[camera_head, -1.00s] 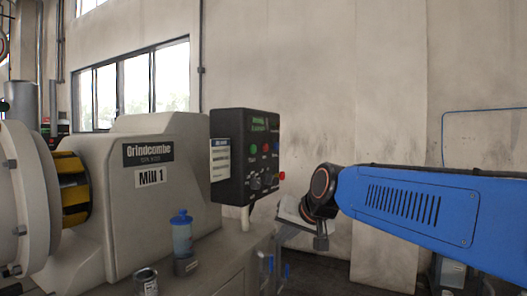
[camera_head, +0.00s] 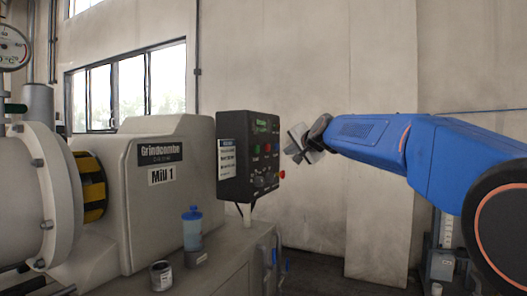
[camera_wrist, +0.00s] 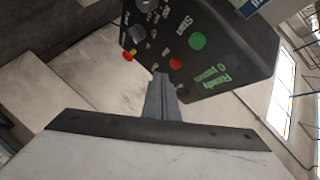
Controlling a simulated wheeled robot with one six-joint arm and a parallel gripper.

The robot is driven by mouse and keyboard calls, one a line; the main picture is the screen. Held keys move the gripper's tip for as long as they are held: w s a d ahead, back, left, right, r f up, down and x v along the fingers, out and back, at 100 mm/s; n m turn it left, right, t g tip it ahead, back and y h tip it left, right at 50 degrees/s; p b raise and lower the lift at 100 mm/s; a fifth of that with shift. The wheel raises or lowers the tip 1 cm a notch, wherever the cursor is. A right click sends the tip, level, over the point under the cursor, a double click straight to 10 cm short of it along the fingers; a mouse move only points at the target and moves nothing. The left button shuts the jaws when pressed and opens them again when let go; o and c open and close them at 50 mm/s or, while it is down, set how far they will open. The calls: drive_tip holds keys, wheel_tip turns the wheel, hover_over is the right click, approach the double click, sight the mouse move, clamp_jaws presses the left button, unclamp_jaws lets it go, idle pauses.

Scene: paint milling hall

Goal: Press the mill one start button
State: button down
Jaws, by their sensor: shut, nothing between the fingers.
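The mill one control box (camera_head: 247,187) is black and stands on a short post beside the mill labelled Mill 1 (camera_head: 163,177). The green start button (camera_head: 257,149) is on its face, with a red button beside it. In the wrist view the green button (camera_wrist: 198,41), marked Start, is upside down at the upper middle, with a red button (camera_wrist: 176,62) below it. My gripper (camera_head: 298,154) is to the right of the box in the head view, apart from it. In the wrist view my gripper (camera_wrist: 161,82) is shut and empty, its tip pointing towards the panel near the red button.
A blue-capped bottle (camera_head: 192,229) and an open can (camera_head: 161,275) stand on the bench in front of the mill. Another red knob (camera_head: 282,174) sticks out from the box's right side.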

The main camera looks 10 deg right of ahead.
sight(257, 149)
drive_tip(key=shift+w+d+r, duration=0.1)
idle(0.3)
drive_tip(key=w+a, duration=0.5)
drive_tip(key=a, duration=0.2)
idle(0.4)
drive_tip(key=shift+w+a, duration=0.15)
drive_tip(key=shift+a, duration=0.05)
idle(1.9)
drive_tip(key=shift+w+a, duration=0.2)
drive_tip(key=shift+w+a, duration=0.25)
drive_tip(key=shift+a, duration=0.15)
idle(1.0)
drive_tip(key=shift+s+d, duration=0.1)
drive_tip(key=shift+d, duration=0.05)
drive_tip(key=shift+s+d, duration=0.45)
drive_tip(key=shift+d, duration=0.1)
idle(0.4)
